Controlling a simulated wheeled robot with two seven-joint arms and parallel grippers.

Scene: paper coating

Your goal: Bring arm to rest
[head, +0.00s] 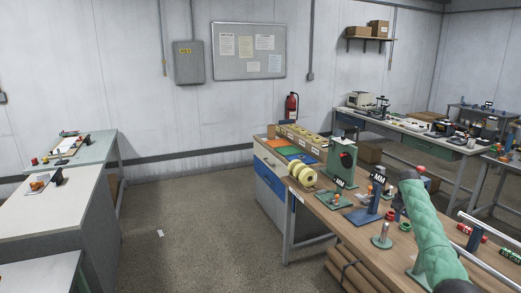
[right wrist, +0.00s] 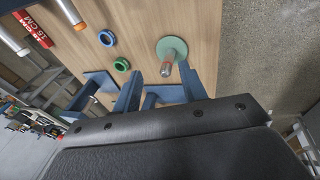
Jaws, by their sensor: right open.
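My right arm, in a green quilted sleeve (head: 430,240), reaches up over the wooden workbench (head: 345,222) at the lower right of the head view. In the right wrist view my right gripper (right wrist: 160,72) is open, with its blue-grey fingers apart. A metal post on a round green base (right wrist: 172,48) shows between and beyond the fingers, and I see no grip on it. This post also stands on the bench in the head view (head: 381,238). My left gripper is not in view.
A green ring (right wrist: 121,64) and a blue ring (right wrist: 107,38) lie near the post. Yellow spools (head: 303,174), a green stand (head: 341,160) and metal rails (head: 490,226) share the bench. A white-topped table (head: 50,211) is at left. Open floor (head: 190,215) lies between.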

